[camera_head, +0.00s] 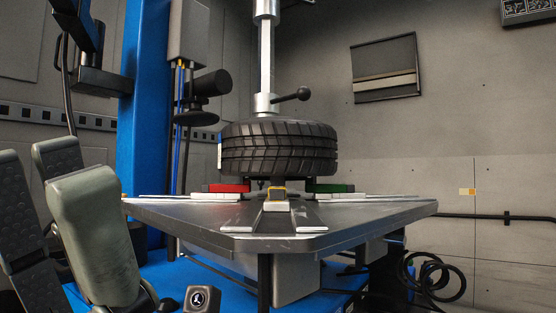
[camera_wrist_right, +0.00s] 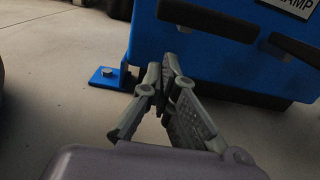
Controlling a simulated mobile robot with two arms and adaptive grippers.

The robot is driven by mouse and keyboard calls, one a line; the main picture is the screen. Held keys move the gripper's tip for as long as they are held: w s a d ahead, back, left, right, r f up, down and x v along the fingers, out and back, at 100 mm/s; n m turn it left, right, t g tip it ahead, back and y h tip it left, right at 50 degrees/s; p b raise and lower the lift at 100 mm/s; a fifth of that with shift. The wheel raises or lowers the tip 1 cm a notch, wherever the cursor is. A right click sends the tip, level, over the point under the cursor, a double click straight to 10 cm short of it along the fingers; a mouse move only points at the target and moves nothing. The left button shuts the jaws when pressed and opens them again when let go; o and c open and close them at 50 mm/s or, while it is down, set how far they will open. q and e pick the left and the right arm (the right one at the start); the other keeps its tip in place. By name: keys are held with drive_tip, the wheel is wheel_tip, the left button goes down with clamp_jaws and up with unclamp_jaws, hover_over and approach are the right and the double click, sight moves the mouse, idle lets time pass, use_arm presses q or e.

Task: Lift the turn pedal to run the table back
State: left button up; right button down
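The turntable (camera_head: 340,222) stands in the middle of the head view, with a tyre (camera_head: 280,150) on it. In the right wrist view two dark pedals stick out of the blue machine base: one at the top (camera_wrist_right: 208,17) and one at the right (camera_wrist_right: 292,46), below a label ending in "AMP". I cannot tell for sure which is the turn pedal. My right gripper (camera_wrist_right: 165,75) has its fingertips together, just below and left of the upper pedal, with nothing seen between them. My left gripper (camera_head: 48,200) is close by at the left of the head view, fingers apart and empty.
A black block (camera_head: 202,299) with a white round sign stands low in front of the base. A bolted blue foot (camera_wrist_right: 112,77) juts out left of the right gripper. A blue column (camera_head: 146,110) rises behind the table. Cables (camera_head: 432,278) hang at the right. Floor shows clear at the left.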

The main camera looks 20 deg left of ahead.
drive_tip(key=b+v, duration=0.1)
drive_tip(key=v, duration=0.9)
drive_tip(key=shift+d, duration=0.3)
drive_tip(key=shift+s+d, duration=0.1)
drive_tip(key=shift+s, duration=0.05)
